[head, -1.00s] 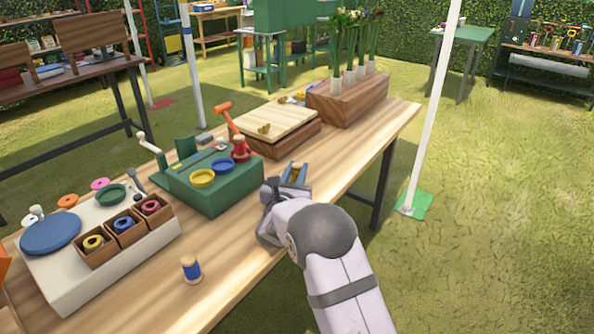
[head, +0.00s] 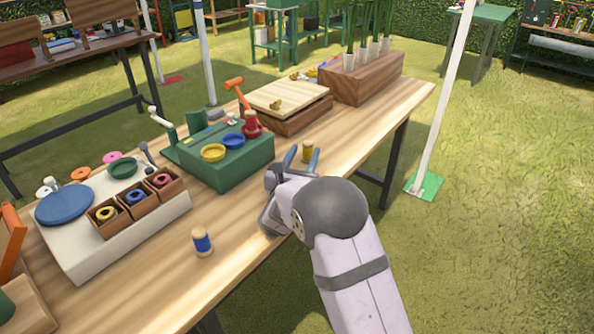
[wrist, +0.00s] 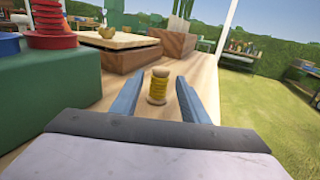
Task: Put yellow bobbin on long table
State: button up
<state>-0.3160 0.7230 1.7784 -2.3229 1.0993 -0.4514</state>
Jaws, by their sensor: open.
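The yellow bobbin (head: 307,152) stands upright on the long wooden table (head: 345,130), near its right edge and beside the green box. My gripper (head: 301,154) is low over the tabletop. Its blue fingers are open, pointing toward the far end of the table. In the wrist view the yellow bobbin (wrist: 158,88) shows upright around the fingertips, between the two fingers, with gaps on both sides.
A green box (head: 235,165) with a red bobbin stands left of my gripper. A wooden box (head: 290,105) and a flower planter (head: 362,78) are farther along. A blue bobbin (head: 203,242) stands nearer. Bare tabletop lies between the gripper and the planter.

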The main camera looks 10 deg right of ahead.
jog(key=v, duration=0.7)
jog(key=shift+s+a, duration=0.1)
jog(key=shift+s, duration=0.2)
jog(key=s+d+m+g, duration=0.1)
jog(key=d, duration=0.1)
jog(key=s+d+r+m+g+h+p, duration=0.1)
jog(key=d, duration=0.1)
jog(key=s+d+m+h+p, duration=0.1)
jog(key=d, duration=0.1)
jog(key=shift+d+r+m+g, duration=0.25)
jog(key=shift+r+m+g, duration=0.15)
jog(key=s+d+r+m+g+h+p, duration=0.1)
jog(key=s+d+m+g+p, duration=0.45)
jog(key=s, duration=0.35)
jog(key=s+d+m+g+p, duration=0.4)
jog(key=s+d+m+g, duration=0.15)
jog(key=s+m, duration=0.2)
jog(key=s+a+r+m+g+y+p, duration=0.15)
jog(key=s+m+g+y+p, duration=0.3)
jog(key=s, duration=0.65)
jog(key=s+a+r+m+t+y+p, duration=0.1)
jog(key=s+a+r+m+y+p, duration=0.1)
jog(key=a+m+p, duration=0.1)
jog(key=s+a+r+m+y+p, duration=0.2)
jog(key=a+m+y+p, duration=0.1)
jog(key=a+m, duration=0.3)
jog(key=shift+s+a+m+t, duration=0.15)
jog(key=shift+s+m+t, duration=0.2)
jog(key=shift+m, duration=0.3)
